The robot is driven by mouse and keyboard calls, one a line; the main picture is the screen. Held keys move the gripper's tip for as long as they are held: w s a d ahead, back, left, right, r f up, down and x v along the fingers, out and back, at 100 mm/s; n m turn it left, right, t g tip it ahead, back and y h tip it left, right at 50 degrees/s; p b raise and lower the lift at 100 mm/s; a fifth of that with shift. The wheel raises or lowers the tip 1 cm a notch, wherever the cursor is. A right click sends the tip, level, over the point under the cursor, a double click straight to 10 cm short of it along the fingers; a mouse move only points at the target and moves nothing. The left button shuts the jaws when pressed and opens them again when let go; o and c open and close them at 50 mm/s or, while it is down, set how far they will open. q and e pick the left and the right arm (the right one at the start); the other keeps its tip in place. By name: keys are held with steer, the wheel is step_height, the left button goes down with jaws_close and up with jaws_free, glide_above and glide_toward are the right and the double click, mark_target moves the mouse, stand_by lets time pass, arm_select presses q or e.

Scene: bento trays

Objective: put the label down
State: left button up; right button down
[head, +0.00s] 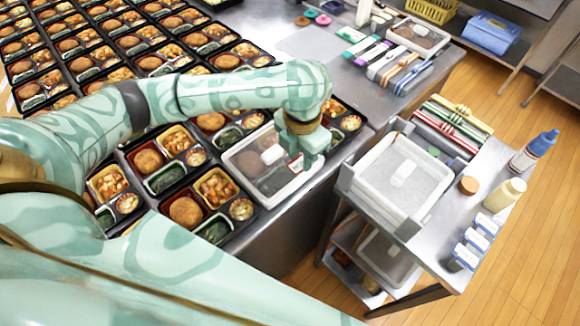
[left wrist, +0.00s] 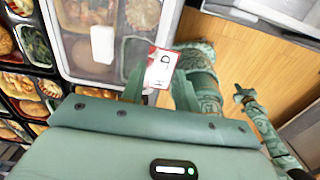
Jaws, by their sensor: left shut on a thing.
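My left gripper (head: 306,160) is shut on the label (left wrist: 161,67), a small white and red card with dark print. In the left wrist view the card stands between the two green fingertips (left wrist: 158,88). In the head view the gripper largely hides the card. The gripper is at the right side of a clear-lidded container (head: 232,160) with a white handle, which also shows in the left wrist view (left wrist: 62,70). I cannot tell whether the card touches it. A slender green part, likely my right gripper (left wrist: 243,95), shows small in the left wrist view; its jaws are unclear.
Filled bento trays (head: 160,62) cover the table to the left. A floor gap separates table and cart.

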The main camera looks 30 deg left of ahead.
mark_target(289, 172)
arm_select(q)
steer(key=a+f, duration=0.1)
steer(key=f, duration=0.1)
steer(key=a+f+b, duration=0.1)
steer(key=shift+w+a+f, duration=0.1)
steer(key=shift+w+a, duration=0.15)
steer(key=shift+a, duration=0.05)
steer(key=f+b, duration=0.2)
steer(key=f, duration=0.1)
steer(key=shift+a+f, duration=0.2)
steer(key=shift+f, duration=0.1)
steer(key=shift+r, duration=0.15)
steer(key=o, duration=0.9)
step_height(289, 172, up, 12)
steer(key=p, duration=0.5)
